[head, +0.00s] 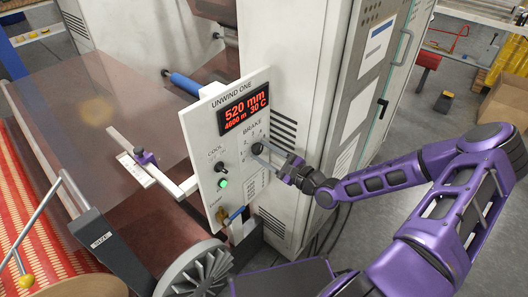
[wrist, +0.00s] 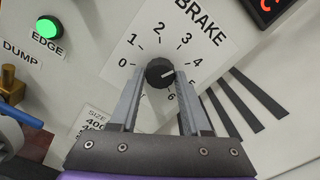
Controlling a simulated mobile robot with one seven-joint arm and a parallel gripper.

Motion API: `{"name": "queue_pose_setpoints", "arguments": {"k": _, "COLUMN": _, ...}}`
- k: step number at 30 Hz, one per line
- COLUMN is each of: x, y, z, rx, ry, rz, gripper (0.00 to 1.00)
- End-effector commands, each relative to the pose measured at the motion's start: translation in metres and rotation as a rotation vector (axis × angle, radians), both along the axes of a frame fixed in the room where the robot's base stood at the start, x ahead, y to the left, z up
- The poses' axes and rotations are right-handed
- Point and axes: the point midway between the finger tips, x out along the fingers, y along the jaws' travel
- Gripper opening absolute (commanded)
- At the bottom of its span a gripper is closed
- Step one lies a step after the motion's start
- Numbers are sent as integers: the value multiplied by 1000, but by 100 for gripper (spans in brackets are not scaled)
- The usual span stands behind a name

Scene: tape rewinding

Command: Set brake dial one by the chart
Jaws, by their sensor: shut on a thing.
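The brake dial is a small black knob (wrist: 160,73) on the white unwind one panel, ringed by printed numbers from 0 to 6. My gripper (wrist: 160,82) is shut on the knob, one finger on each side. In the head view my gripper (head: 264,152) reaches the knob (head: 257,148) from the right. The chart (wrist: 95,122), headed SIZE, is partly hidden behind the left finger; in the head view it (head: 254,182) is too small to read.
The red display (head: 245,111) above reads 520 mm, 4600 m and 30 C. A black cool knob (head: 220,167) and a lit green edge button (head: 223,183) sit left of the dial. A brass dump fitting (wrist: 10,82) is at the wrist view's left. A cabinet (head: 290,110) stands behind.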

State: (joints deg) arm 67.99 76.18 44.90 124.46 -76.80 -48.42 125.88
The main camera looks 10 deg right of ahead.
Motion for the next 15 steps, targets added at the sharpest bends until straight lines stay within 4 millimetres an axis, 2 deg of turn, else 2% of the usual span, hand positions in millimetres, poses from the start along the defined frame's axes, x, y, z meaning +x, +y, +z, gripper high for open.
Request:
{"name": "queue_pose_setpoints", "arguments": {"k": 6, "x": -1, "y": 0, "z": -1, "rx": 125, "ry": 93, "rz": -1, "gripper": 0}}
{"name": "queue_pose_setpoints", "arguments": {"k": 15, "x": -1, "y": 0, "z": -1, "rx": 226, "ry": 166, "rz": -1, "gripper": 0}}
